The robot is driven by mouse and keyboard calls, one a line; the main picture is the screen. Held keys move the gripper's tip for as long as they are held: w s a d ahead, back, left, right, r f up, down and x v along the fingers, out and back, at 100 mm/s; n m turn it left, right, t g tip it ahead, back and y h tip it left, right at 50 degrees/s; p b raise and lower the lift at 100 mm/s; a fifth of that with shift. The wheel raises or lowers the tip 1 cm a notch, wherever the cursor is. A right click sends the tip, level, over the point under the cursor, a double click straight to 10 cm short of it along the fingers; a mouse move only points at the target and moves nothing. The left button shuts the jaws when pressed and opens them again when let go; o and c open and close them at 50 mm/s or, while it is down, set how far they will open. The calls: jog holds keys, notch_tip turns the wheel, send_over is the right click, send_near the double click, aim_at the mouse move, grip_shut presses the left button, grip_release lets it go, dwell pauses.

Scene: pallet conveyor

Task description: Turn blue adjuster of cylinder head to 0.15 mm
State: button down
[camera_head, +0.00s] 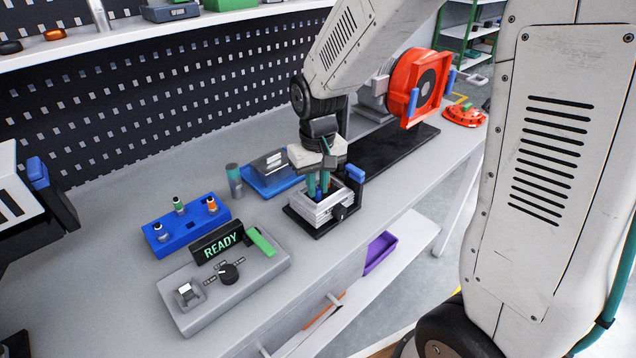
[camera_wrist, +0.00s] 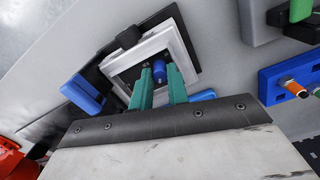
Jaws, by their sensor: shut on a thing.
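The cylinder head (camera_head: 322,207) is a silver block in a black fixture on the bench. It also shows in the wrist view (camera_wrist: 118,62). The blue adjuster (camera_wrist: 159,72) stands up inside the block's recess. My gripper (camera_wrist: 160,78) points down into the recess, with its two green fingers on either side of the blue adjuster and closed on it. In the head view my gripper (camera_head: 323,182) is over the block, and the adjuster is mostly hidden by the fingers.
A grey control box (camera_head: 228,290) with a knob and a READY display (camera_head: 219,243) stands at the left front. A blue rack (camera_head: 185,228) holds several coloured pieces. A blue tray (camera_head: 270,180) lies behind the block. A red-orange part (camera_head: 410,84) stands at the right back.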

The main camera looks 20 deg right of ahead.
aim_at(318, 188)
jog(key=n, duration=0.5)
jog(key=shift+n, duration=0.3)
dwell(0.5)
jog(key=c, duration=1.3)
grip_release()
jog(key=shift+c, duration=0.2)
notch_tip(318, 188, up, 8)
jog(key=shift+f, duration=0.1)
